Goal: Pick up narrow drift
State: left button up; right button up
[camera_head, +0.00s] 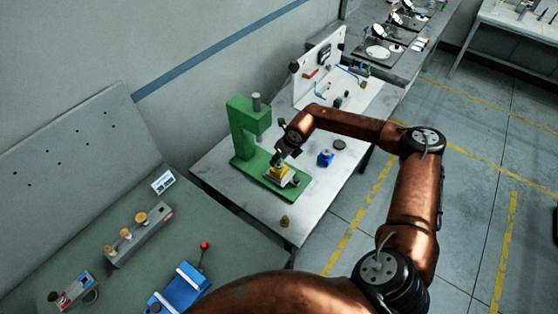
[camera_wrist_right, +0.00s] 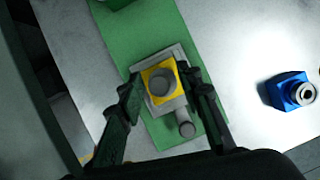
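I cannot single out the narrow drift for sure. A grey round piece (camera_wrist_right: 161,83) stands upright on a yellow block (camera_wrist_right: 178,97) in the right wrist view. The block sits in a grey fixture (camera_wrist_right: 176,50) on the green press base (camera_wrist_right: 103,14). A smaller grey cylinder (camera_wrist_right: 186,129) is beside the fixture. My right gripper (camera_wrist_right: 163,80) is open, with one finger on either side of the yellow block; contact is unclear. In the head view the right gripper (camera_head: 283,160) is over the yellow block (camera_head: 279,172). My left gripper is out of view.
The green press (camera_head: 243,130) stands close left of my right gripper. A blue part (camera_head: 325,159), a dark disc (camera_head: 340,144) and a small brass piece (camera_head: 285,221) are on the white table (camera_head: 235,181). A white upright panel (camera_head: 320,65) is behind. The table's front right is mostly clear.

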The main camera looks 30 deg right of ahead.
grip_shut()
dwell(0.4)
